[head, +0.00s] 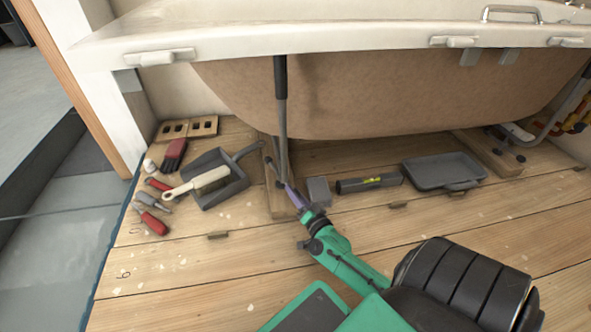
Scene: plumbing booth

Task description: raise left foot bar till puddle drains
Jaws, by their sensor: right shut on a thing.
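A grey upright bar with a dark sleeve (281,95), which I take for the left foot bar, stands under the left part of the bathtub (400,90). Its lower end comes down by a wooden floor beam (277,200). My right gripper (287,190) has purple fingers and is shut at the low end of this bar, close to the floor. The fingertips are small and partly merge with the bar. No puddle can be made out; the inside of the tub is hidden. My left gripper is not in view.
A grey block (318,191), a level (369,184) and a grey tray (440,172) lie right of the gripper. The front planks are mostly clear.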

